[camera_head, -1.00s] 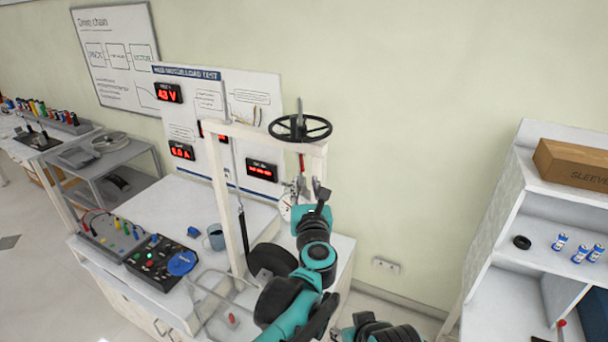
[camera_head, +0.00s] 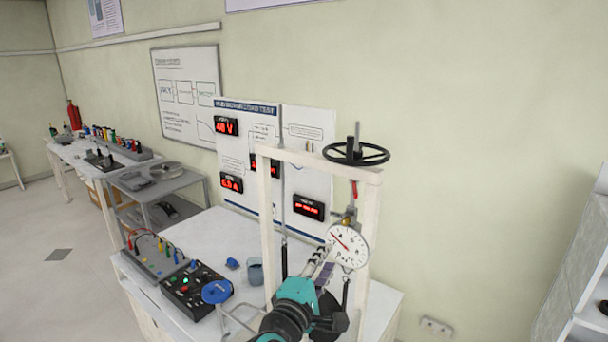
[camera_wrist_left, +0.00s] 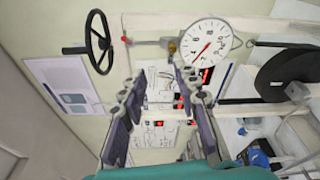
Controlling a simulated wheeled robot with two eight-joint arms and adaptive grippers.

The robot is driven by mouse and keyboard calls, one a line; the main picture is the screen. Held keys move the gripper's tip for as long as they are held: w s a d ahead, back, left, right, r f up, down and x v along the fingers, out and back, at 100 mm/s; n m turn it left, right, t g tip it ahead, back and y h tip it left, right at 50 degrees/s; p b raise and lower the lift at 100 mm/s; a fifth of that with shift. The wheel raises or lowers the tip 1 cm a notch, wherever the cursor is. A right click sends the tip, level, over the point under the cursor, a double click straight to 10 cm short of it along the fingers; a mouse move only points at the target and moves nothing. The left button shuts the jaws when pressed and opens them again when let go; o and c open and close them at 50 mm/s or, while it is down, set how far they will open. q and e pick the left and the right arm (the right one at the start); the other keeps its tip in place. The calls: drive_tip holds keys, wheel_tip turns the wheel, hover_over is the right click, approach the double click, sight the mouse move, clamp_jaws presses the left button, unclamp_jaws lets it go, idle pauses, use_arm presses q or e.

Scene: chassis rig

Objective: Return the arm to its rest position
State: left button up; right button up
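My left arm comes in from the bottom of the head view, and its teal and black wrist is in front of the load-test frame. My left gripper (camera_head: 318,264) is just left of and below the round dial gauge (camera_head: 349,245). In the left wrist view its two fingers (camera_wrist_left: 158,92) stand apart with nothing between them, so it is open and empty. The gauge (camera_wrist_left: 206,43) shows there beyond the right finger, and the black handwheel (camera_wrist_left: 88,42) is to the left. My right gripper is not in view.
The white frame (camera_head: 267,210) stands on the bench (camera_head: 205,236), topped by the handwheel (camera_head: 356,152). A control box (camera_head: 190,290), a blue disc (camera_head: 217,291) and a mug (camera_head: 255,271) are to the left. White shelving (camera_head: 575,285) is at the right edge.

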use_arm(q)
drive_tip(key=s+a+f+m+g+y+b, duration=0.2)
drive_tip(key=s+a+f+m, duration=0.3)
drive_tip(key=a+f, duration=0.3)
drive_tip(key=s+a+f+m+g+y+b, duration=0.3)
drive_tip(key=s+a+f, duration=0.4)
drive_tip(key=f, duration=0.8)
drive_tip(key=s+a+f+m+g+y+b, duration=0.2)
drive_tip(key=s+a+f+m+b, duration=0.4)
drive_tip(key=f, duration=0.6)
drive_tip(key=s+a+m+g, duration=0.1)
drive_tip(key=a, duration=0.1)
drive_tip(key=shift+s+a+f+g+y, duration=0.15)
drive_tip(key=shift+a+f+g+y, duration=0.15)
drive_tip(key=shift+g+y, duration=0.1)
use_arm(e)
wheel_tip(320, 180, down, 13)
drive_tip(key=shift+f, duration=0.15)
